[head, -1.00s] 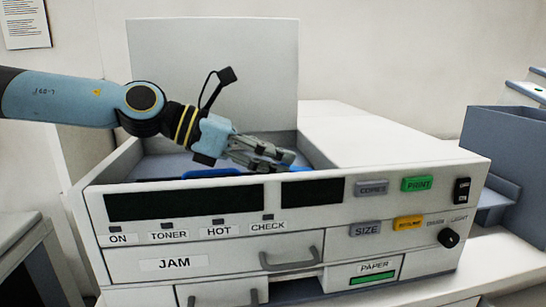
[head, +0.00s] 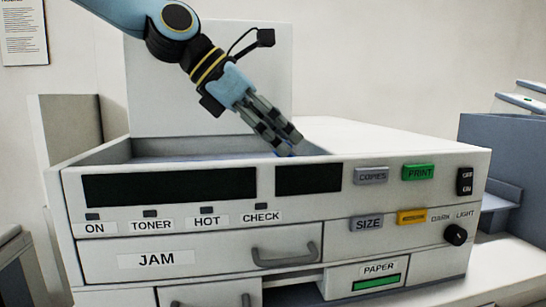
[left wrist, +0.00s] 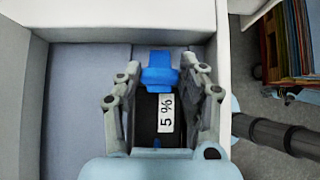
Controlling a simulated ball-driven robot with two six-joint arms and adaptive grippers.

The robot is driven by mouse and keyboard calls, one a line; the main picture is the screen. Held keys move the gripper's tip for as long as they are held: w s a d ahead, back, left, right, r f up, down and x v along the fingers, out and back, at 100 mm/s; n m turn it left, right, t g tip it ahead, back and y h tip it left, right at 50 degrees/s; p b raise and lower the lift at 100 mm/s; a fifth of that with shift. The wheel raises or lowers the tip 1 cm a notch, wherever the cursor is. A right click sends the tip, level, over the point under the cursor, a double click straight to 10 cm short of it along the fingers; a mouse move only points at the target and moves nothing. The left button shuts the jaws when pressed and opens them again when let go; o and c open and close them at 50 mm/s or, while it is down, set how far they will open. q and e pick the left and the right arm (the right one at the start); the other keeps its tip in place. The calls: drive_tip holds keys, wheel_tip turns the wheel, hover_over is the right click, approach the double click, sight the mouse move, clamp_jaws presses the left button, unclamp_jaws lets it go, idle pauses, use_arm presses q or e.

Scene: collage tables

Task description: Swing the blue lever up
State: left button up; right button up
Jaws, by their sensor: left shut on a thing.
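The blue lever (left wrist: 160,70) shows in the left wrist view between the fingertips of my left gripper (left wrist: 160,88). It has a wide blue head and a narrower tab beyond it. In the head view my left gripper (head: 290,143) reaches down from the upper left into the open top of the white copier (head: 200,250). Its fingers are shut on the lever, of which only a trace of blue shows there. The copier's front wall hides the rest of the lever. My right gripper is out of view.
A raised white lid (head: 150,90) stands behind the open bay. A white deck (head: 390,140) lies to its right. In the wrist view a dark block with a "5 %" label (left wrist: 166,112) sits between the fingers. The grey bay floor (left wrist: 85,90) is clear on the left.

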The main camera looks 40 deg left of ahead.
use_arm(q)
drive_tip(key=shift+w+d+r+g+y, duration=0.15)
drive_tip(key=shift+w+r+g+y, duration=0.05)
drive_tip(key=shift+g+y, duration=0.2)
drive_tip(key=shift+w+d+r+g+y+p, duration=0.25)
drive_tip(key=shift+w+d+g+y+p, duration=0.1)
drive_tip(key=shift+g+y+p, duration=0.2)
drive_tip(key=shift+w, duration=0.1)
drive_tip(key=o, duration=1.2)
drive_tip(key=shift+c, duration=0.2)
drive_tip(key=v, duration=1.2)
drive_tip(key=shift+w, duration=0.1)
